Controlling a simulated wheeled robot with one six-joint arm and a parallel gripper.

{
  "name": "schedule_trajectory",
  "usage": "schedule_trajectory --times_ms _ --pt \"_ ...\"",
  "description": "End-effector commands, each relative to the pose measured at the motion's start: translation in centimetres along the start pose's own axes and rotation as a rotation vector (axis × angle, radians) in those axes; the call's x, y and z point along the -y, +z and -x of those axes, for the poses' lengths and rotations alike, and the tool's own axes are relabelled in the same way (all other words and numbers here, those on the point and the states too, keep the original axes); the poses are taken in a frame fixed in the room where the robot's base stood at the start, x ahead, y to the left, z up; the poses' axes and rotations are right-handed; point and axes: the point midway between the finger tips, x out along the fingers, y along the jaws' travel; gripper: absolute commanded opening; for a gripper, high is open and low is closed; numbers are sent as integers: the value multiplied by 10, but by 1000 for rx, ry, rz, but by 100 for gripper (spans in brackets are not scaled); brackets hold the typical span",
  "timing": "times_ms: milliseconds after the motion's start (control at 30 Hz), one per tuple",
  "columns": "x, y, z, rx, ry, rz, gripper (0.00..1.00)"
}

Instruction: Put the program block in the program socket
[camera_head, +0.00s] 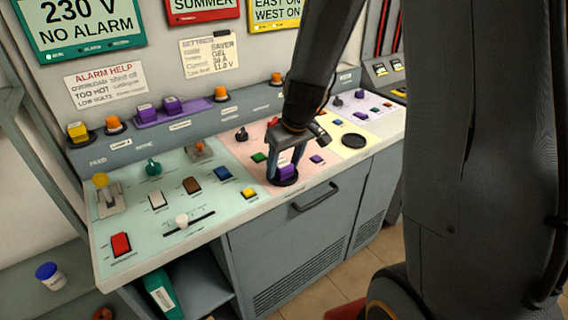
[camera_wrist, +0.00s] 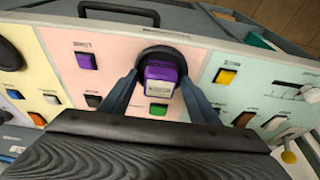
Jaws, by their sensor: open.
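A purple block (camera_head: 287,172) with a pale label on top stands at the black round socket (camera_head: 284,183) on the pink panel. In the wrist view the purple block (camera_wrist: 165,70) stands upright over the socket's dark disc (camera_wrist: 152,52); I cannot tell how deep it sits. My gripper (camera_head: 284,163) points down over the socket with one finger on either side of the block. In the wrist view the jaws are open around it, with no clear grip. The fingers hide part of the socket rim.
A black disc (camera_head: 353,141) lies on the yellow panel. A drawer handle (camera_head: 315,198) is below.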

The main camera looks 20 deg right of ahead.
Motion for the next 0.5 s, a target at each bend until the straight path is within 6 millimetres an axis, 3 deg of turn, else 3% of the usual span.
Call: schedule_trajectory --times_ms 500 --pt "-1 -2 80 -6 3 1 56"
